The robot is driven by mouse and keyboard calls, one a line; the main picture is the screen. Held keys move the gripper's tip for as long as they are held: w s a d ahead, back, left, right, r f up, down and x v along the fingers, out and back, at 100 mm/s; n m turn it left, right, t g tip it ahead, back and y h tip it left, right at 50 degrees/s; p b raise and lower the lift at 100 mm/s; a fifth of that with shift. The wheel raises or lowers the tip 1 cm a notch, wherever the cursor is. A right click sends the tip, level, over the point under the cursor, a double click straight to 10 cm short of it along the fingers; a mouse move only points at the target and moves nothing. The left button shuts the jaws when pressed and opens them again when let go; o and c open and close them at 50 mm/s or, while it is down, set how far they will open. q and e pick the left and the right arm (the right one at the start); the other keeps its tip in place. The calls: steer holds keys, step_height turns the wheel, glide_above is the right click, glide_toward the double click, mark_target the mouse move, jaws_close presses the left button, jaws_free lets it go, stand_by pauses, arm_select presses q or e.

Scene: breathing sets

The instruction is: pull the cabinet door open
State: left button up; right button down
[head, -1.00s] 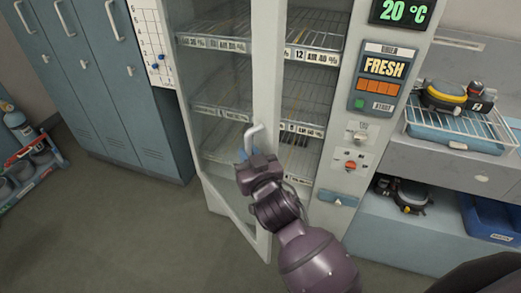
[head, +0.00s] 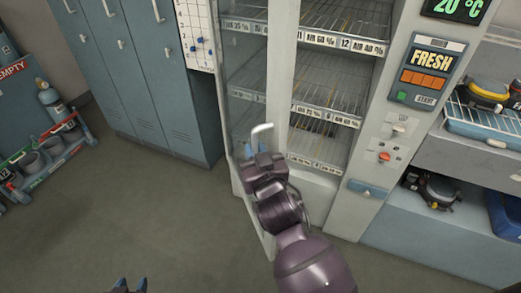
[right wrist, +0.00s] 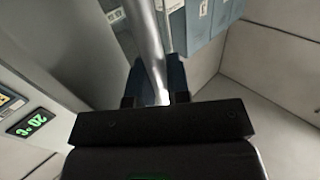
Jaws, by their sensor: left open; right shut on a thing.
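The cabinet door (head: 281,75) is a glass panel in a pale frame. It stands partly open, swung out from the cabinet (head: 375,120), with the wire shelves showing beside it and through its glass. Its pale bar handle (head: 262,134) is on the outer edge. My right gripper (head: 258,152) is shut on the handle, its fingers partly hidden by the wrist. In the right wrist view the handle (right wrist: 148,40) runs as a grey bar between the blue fingers (right wrist: 160,82). My left gripper (head: 131,286) is open and empty at the bottom edge, only its fingertips showing.
Blue-grey lockers (head: 130,80) stand left of the cabinet. A bottle rack (head: 45,160) stands at the far left. A bench (head: 440,235) with breathing gear and a wire basket (head: 485,125) is on the right. The floor (head: 150,220) in front of the lockers is clear.

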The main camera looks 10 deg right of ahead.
steer(key=shift+a, duration=0.2)
stand_by(0.3)
steer(key=c, duration=1.1)
jaws_free()
steer(key=shift+s, duration=0.1)
steer(key=s+d, duration=0.2)
steer(key=s, duration=0.8)
steer(key=shift+s+b, duration=0.3)
steer(key=shift+b, duration=0.15)
